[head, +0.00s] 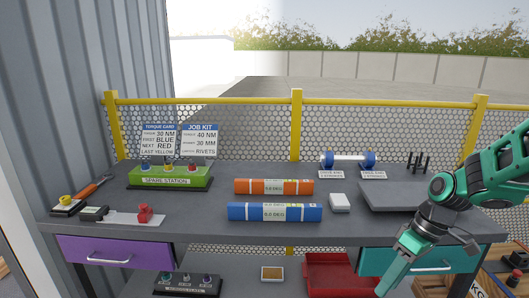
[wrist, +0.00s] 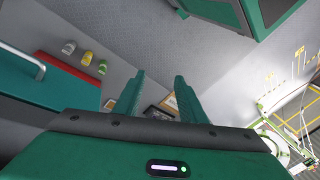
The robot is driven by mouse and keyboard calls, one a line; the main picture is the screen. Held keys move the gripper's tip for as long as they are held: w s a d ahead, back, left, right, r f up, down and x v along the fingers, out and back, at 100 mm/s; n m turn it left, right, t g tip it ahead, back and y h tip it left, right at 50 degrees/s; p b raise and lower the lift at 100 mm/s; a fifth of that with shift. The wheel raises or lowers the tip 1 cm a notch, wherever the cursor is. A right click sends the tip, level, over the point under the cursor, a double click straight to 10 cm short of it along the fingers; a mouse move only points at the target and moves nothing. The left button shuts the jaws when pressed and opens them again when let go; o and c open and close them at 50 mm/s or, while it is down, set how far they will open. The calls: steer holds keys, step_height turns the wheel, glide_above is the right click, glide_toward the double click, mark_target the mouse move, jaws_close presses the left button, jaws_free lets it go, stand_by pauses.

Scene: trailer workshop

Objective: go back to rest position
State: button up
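My gripper (head: 388,284) hangs at the lower right in the head view, in front of the workbench (head: 338,229) and close to the teal drawer (head: 432,259). It points down and to the left. In the wrist view my gripper (wrist: 159,78) shows two green fingers standing apart with nothing between them. The arm is bent, coming in from the right edge of the head view. The far side of the gripper is hidden in the head view.
On the bench are an orange roll (head: 273,186), a blue roll (head: 274,211), a green spare station (head: 170,178), a white block (head: 340,203) and a grey plate (head: 388,197). A red tray (head: 330,277) is below. A yellow-framed mesh fence (head: 250,126) runs behind.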

steer(key=s+d+r+m+h, duration=0.2)
steer(key=s+d+m, duration=0.3)
steer(key=s, duration=0.3)
steer(key=s+d+r+m+h, duration=0.1)
steer(key=s+d+r+m, duration=0.3)
steer(key=s+d+m, duration=0.2)
steer(key=s+m, duration=0.2)
steer(key=s, duration=0.1)
steer(key=shift+s+r+h, duration=0.3)
steer(key=shift+h, duration=0.1)
